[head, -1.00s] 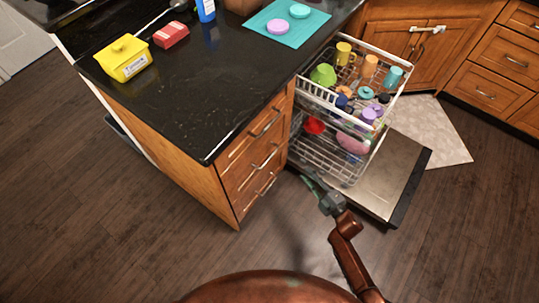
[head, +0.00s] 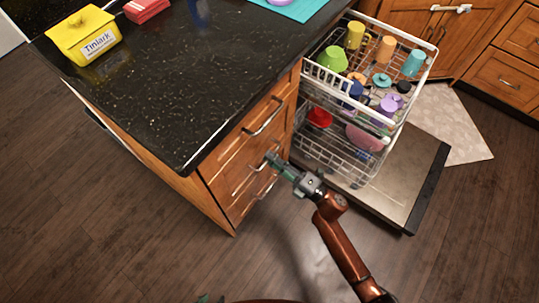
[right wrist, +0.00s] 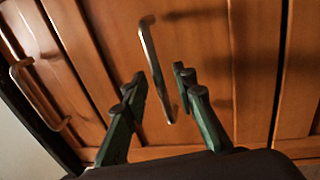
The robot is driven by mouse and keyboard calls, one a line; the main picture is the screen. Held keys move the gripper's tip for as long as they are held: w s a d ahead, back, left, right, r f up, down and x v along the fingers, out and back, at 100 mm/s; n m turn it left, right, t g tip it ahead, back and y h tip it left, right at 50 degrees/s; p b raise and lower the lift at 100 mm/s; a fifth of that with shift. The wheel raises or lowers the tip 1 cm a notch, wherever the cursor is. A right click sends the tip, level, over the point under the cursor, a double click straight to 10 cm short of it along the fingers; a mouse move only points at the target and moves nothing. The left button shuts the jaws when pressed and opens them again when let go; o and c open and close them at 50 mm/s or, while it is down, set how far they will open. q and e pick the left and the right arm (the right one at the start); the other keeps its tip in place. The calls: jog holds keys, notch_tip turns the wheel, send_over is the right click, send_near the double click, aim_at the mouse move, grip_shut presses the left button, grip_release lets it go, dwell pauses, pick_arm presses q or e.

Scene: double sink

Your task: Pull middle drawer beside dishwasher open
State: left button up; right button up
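The middle drawer (head: 229,171) is a brown wooden front in the island's end, between the top and bottom drawers, and looks closed. Its metal bar handle (head: 240,184) is partly covered by my right gripper (head: 270,162) in the head view. In the right wrist view, my right gripper (right wrist: 158,86) is open, with one finger on each side of a bar handle (right wrist: 154,62). I cannot tell if the fingers touch it. The dishwasher (head: 395,185) stands open beside the drawers. Only small green tips of my left gripper (head: 211,299) show at the bottom edge.
The dishwasher's racks (head: 365,110) are pulled out, holding several cups and dishes, close to the right of my right arm. The black countertop (head: 190,85) overhangs the drawers and carries a yellow box (head: 85,35). The wooden floor (head: 140,225) in front is clear.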

jog(key=shift+w+a+r, duration=0.1)
jog(key=shift+w+a, duration=0.2)
jog(key=shift+a, duration=0.1)
grip_shut()
dwell(0.5)
